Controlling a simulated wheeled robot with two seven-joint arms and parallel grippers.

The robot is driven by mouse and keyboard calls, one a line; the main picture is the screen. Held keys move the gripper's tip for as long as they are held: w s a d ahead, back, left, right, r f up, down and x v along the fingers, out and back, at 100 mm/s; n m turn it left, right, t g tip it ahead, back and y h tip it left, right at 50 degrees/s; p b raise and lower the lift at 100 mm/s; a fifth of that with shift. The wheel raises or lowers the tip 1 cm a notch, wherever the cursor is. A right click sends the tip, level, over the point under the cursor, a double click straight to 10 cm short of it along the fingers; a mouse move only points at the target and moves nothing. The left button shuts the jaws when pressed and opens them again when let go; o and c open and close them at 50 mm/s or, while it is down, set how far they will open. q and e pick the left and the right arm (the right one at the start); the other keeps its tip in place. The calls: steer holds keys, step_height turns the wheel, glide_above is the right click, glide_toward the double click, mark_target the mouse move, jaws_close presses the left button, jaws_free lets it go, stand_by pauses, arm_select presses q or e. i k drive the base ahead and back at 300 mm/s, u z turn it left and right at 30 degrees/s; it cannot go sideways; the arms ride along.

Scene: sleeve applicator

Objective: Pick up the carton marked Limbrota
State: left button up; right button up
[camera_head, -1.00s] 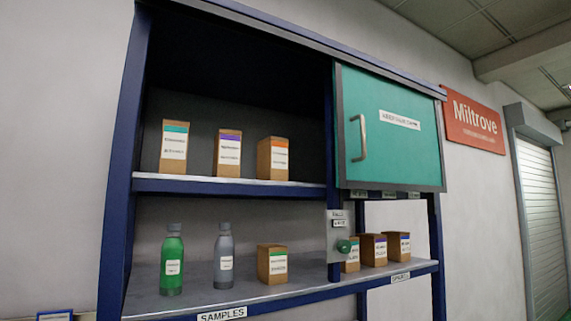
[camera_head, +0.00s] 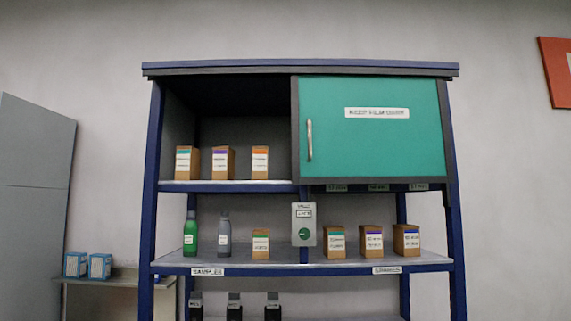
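Several brown cartons with white labels stand on a blue shelf unit (camera_head: 152,210); the print is too small to tell which is marked Limbrota. On the upper shelf are a teal-banded carton (camera_head: 187,163), a purple-banded carton (camera_head: 223,163) and an orange-banded carton (camera_head: 260,162). On the lower shelf are a green-banded carton (camera_head: 261,244) left of centre, and a teal-banded carton (camera_head: 335,242), a purple-banded carton (camera_head: 371,241) and a blue-banded carton (camera_head: 406,240) at the right. Neither of my grippers is in view.
A teal door panel (camera_head: 370,128) with a handle covers the upper right. A grey control box (camera_head: 304,224) is on the middle post. A green bottle (camera_head: 190,236) and grey bottle (camera_head: 224,234) stand lower left. A side table (camera_head: 125,278) holds blue-white boxes (camera_head: 87,265).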

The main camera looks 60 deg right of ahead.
mark_target(259, 153)
steer(key=z, duration=2.45)
